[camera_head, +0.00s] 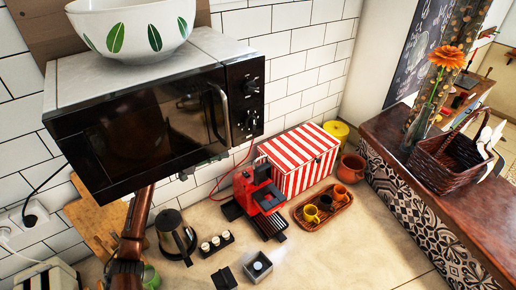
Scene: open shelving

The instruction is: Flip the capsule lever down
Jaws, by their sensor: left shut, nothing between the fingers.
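A red and black capsule coffee machine (268,197) stands on the counter in front of a red-and-white striped box. A dark part that looks like its lever (262,171) sticks up at its top; its exact angle is too small to tell. My right gripper is out of view.
The microwave (140,130) hangs over the left side, with a leaf-patterned bowl (137,28) on top. A kettle (176,238), a small rack of capsules or cups (216,244) and a cup tray (330,226) surround the machine. Bare counter (350,265) lies at the lower right.

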